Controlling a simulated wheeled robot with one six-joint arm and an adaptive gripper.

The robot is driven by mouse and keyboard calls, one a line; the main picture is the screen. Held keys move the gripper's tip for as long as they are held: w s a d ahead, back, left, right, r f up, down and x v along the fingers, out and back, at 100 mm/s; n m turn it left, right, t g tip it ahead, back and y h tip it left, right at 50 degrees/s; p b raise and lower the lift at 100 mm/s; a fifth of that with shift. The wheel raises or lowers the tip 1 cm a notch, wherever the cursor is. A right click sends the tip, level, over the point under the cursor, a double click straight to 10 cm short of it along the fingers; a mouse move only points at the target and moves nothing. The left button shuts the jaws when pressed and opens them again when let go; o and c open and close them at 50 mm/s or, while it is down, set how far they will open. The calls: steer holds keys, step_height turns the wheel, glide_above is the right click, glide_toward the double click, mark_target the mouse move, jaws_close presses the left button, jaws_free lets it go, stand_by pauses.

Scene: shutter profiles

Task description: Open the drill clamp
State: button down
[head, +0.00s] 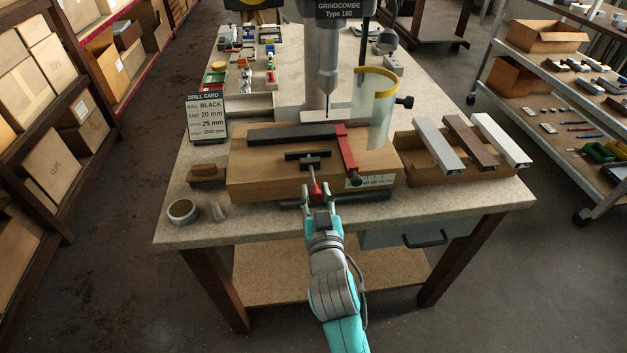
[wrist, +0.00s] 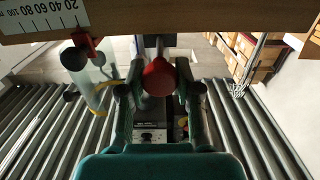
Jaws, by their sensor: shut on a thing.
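The drill clamp (head: 308,159) is a dark clamp with a crossbar at the front of a wooden block (head: 245,165). Its red handle (head: 313,180) points towards me and also shows as a round red knob (wrist: 159,77) in the wrist view. My gripper (head: 319,197) is at the near end of this handle. In the wrist view its fingers (wrist: 158,92) stand on either side of the knob, shut on it. A black profile (head: 290,134) lies on the block, with a red bar (head: 347,155) across its right end.
Grey, brown and white profiles (head: 470,140) lie at right. A drill card (head: 207,118), a brush (head: 207,174) and a ring (head: 182,211) are at left.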

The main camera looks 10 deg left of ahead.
steer(key=shift+v, duration=1.05)
steer(key=shift+f, duration=0.1)
steer(key=c, duration=0.8)
jaws_free()
steer(key=shift+s, duration=0.1)
steer(key=v, duration=1.2)
steer(key=shift+d, duration=0.1)
